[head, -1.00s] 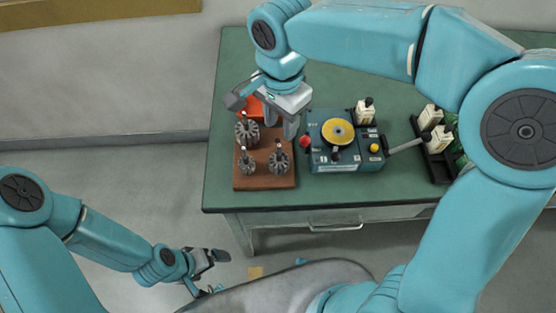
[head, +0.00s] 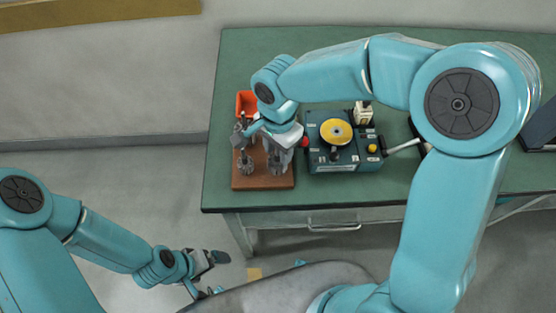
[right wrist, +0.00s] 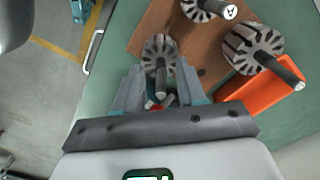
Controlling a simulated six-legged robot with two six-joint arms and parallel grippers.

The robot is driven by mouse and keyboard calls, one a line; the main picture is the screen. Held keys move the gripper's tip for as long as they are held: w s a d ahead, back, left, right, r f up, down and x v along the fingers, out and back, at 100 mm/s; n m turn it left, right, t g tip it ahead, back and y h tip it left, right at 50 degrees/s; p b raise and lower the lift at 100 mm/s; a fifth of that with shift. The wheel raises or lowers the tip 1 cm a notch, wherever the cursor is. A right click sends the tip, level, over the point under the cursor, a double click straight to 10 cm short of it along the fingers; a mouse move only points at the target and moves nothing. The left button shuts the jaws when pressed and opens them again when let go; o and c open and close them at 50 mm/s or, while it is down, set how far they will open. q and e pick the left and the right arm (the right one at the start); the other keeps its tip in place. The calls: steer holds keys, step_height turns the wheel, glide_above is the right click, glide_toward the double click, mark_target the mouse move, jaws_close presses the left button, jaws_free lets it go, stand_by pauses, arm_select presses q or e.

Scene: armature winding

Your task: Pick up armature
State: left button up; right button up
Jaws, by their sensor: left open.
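A brown board (head: 240,183) on the green table carries three grey slotted armatures with upright shafts. The front-left armature (head: 246,166) and front-right armature (head: 277,168) show in the head view; the back one is mostly hidden behind my right wrist. My right gripper (head: 282,160) is over the front-right armature. In the right wrist view, its two fingers (right wrist: 160,92) are apart on either side of that armature's shaft, with the slotted body (right wrist: 160,52) beyond; contact cannot be told. My left gripper (head: 210,272) is open and empty, low in front of the table.
An orange bin (head: 246,101) stands behind the board; it also shows in the right wrist view (right wrist: 262,92). A blue winding machine (head: 330,162) with a yellow disc stands right of the board. The table (head: 225,80) is clear at back left.

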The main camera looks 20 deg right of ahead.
jaws_close()
stand_by(1.3)
